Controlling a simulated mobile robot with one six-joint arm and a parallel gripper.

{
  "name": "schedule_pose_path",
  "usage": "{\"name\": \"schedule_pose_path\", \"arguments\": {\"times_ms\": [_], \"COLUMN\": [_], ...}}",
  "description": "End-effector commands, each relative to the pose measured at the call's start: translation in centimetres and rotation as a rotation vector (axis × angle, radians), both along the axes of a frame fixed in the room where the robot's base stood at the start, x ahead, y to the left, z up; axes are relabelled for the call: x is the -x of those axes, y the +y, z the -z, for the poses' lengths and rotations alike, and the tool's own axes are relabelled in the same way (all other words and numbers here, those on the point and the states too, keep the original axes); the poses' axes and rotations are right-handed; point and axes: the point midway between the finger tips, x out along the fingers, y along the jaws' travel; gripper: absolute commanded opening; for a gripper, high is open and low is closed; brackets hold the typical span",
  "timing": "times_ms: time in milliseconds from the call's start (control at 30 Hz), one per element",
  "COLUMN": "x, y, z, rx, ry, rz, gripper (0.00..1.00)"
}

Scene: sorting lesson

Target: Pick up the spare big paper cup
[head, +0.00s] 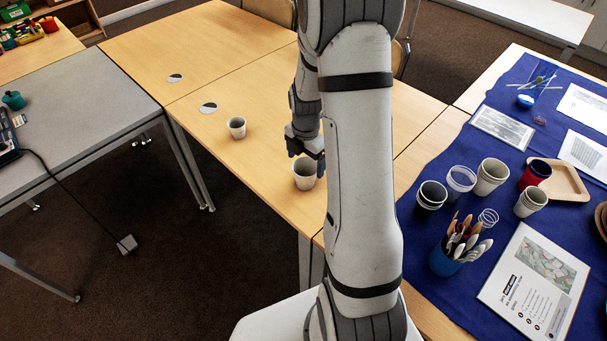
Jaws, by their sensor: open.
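A white paper cup (304,181) stands upright on the wooden table, just below my gripper (306,158). A second, smaller-looking paper cup (237,131) stands upright on the same table, farther back and to the left. My gripper is open and points down at the nearer cup's rim. I cannot tell whether its fingers touch the cup or reach inside it. My arm covers the table to the right of this cup.
A blue cloth (419,265) at the right carries white cups (491,177), a red cup (535,173), a clear cup (460,181), a holder of spoons (444,264) and a printed sheet (535,285).

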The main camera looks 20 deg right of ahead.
Motion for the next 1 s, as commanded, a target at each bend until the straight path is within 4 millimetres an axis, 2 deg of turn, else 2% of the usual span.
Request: {"name": "schedule_pose_path", "arguments": {"times_ms": [100, 200, 467, 1000], "x": [0.2, 0.2, 0.1, 0.1], "y": [0.1, 0.2, 0.2, 0.2], "z": [1.9, 2.9, 3.2, 3.2], "rx": [-0.001, -0.001, 0.0, 0.0], "ry": [0.005, 0.003, 0.001, 0.001], "rz": [0.0, -0.001, -0.001, -0.002], "gripper": [0.89, 0.89, 0.89, 0.47]}}
